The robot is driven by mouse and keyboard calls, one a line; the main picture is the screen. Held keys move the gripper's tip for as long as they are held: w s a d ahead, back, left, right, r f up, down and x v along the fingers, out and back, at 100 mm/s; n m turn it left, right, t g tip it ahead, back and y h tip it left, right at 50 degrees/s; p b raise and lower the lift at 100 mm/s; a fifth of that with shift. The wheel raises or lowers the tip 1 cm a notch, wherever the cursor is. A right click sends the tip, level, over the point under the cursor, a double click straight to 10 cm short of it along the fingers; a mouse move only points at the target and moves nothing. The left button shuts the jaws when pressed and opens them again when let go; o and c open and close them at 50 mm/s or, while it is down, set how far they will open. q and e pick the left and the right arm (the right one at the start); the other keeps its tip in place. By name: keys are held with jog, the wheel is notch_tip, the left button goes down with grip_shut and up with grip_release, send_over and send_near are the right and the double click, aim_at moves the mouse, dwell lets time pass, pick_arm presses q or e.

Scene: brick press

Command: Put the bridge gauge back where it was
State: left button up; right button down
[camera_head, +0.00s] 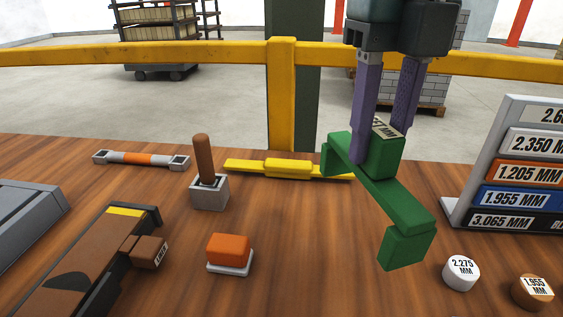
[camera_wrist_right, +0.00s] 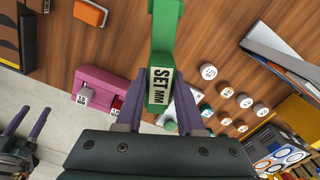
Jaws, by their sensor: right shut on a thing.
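The green bridge gauge (camera_head: 385,190) has a raised middle block with a label and a foot block at each end. My right gripper (camera_head: 381,142) is shut on its middle block, with one purple finger on each side. The gauge slants in the head view and appears to be above the table. In the right wrist view the gauge (camera_wrist_right: 161,35) points away from the gripper, and its label reads "SET MM". My left gripper (camera_wrist_right: 27,121) shows only at the left of the right wrist view, its fingers apart and empty.
A yellow bar (camera_head: 288,168) lies behind the gauge, partly hidden. A lever block (camera_head: 209,190), orange button (camera_head: 229,250) and brown press piece (camera_head: 85,260) stand left. Round weights (camera_head: 461,271) and a label rack (camera_head: 515,170) are right. A pink block (camera_wrist_right: 105,88) shows in the wrist view.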

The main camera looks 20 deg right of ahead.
notch_tip(320, 180, down, 12)
jog(key=shift+r, duration=0.25)
jog(key=shift+f+b, duration=0.2)
jog(key=shift+b, duration=0.1)
jog(key=c, duration=0.5)
grip_release()
jog(key=shift+d, duration=0.1)
